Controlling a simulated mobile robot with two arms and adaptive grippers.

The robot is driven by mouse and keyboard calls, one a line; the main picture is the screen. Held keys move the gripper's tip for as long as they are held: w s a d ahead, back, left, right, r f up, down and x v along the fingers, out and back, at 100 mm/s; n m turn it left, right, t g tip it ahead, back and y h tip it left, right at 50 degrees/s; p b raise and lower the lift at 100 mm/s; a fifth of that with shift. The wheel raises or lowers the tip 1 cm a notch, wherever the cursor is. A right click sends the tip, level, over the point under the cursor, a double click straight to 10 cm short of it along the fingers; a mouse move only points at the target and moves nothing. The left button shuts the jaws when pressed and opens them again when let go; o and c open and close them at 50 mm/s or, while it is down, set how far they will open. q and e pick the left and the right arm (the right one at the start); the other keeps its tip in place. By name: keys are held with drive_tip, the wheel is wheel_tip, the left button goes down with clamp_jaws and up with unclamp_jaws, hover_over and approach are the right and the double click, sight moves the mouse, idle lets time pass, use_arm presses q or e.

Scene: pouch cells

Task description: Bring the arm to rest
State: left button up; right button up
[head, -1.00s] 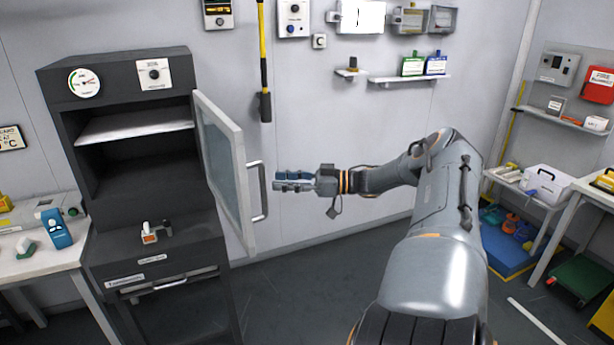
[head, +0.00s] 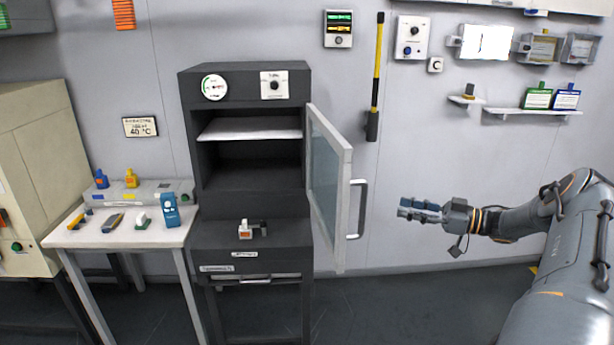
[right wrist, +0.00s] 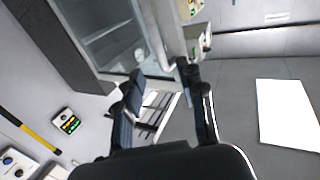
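My right arm comes in from the right in the head view. Its gripper (head: 402,208) hangs in free air, pointing left, to the right of the oven door's handle (head: 359,208), with a gap between them. In the right wrist view the two fingers of this gripper (right wrist: 166,98) stand well apart with nothing between them. The dark oven (head: 250,180) has its glass door (head: 327,180) swung open, and its shelf (head: 250,129) looks empty. My left gripper is not in view.
A white bench (head: 120,232) left of the oven carries small tools and a blue device (head: 170,210). A small orange and white item (head: 246,230) sits on the oven's lower ledge. A wall shelf (head: 530,111) holds green and blue containers. The floor below the gripper looks clear.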

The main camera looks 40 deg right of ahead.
drive_tip(key=shift+f, duration=0.1)
drive_tip(key=s+a+f+m+g+h, duration=0.1)
drive_tip(key=s+a+f+h, duration=0.1)
drive_tip(key=f, duration=1.2)
drive_tip(key=s+a+f+m+g+h+b, duration=0.1)
drive_tip(key=s+a+f+g+h, duration=0.15)
drive_tip(key=f, duration=1.05)
drive_tip(key=s+a+f+m+g+h, duration=0.1)
drive_tip(key=s+a+f+h, duration=0.15)
drive_tip(key=f, duration=1.15)
drive_tip(key=s+a+f+g, duration=0.2)
drive_tip(key=s+a+f, duration=0.3)
drive_tip(key=a+f, duration=0.25)
drive_tip(key=s+a+f+g+h+b, duration=0.1)
drive_tip(key=s+a+f+g, duration=0.1)
drive_tip(key=s+a+f, duration=0.35)
drive_tip(key=s+a+f+g, duration=0.2)
drive_tip(key=s+a+f, duration=0.2)
drive_tip(key=a+f, duration=0.5)
drive_tip(key=s+a+f+g, duration=0.2)
drive_tip(key=s+a+f, duration=0.2)
drive_tip(key=a, duration=0.3)
drive_tip(key=s+a+f+g, duration=0.3)
drive_tip(key=s+a, duration=0.4)
drive_tip(key=a, duration=0.1)
drive_tip(key=shift+f+n+y+b, duration=0.3)
drive_tip(key=shift+f+b, duration=0.05)
drive_tip(key=shift+b, duration=0.05)
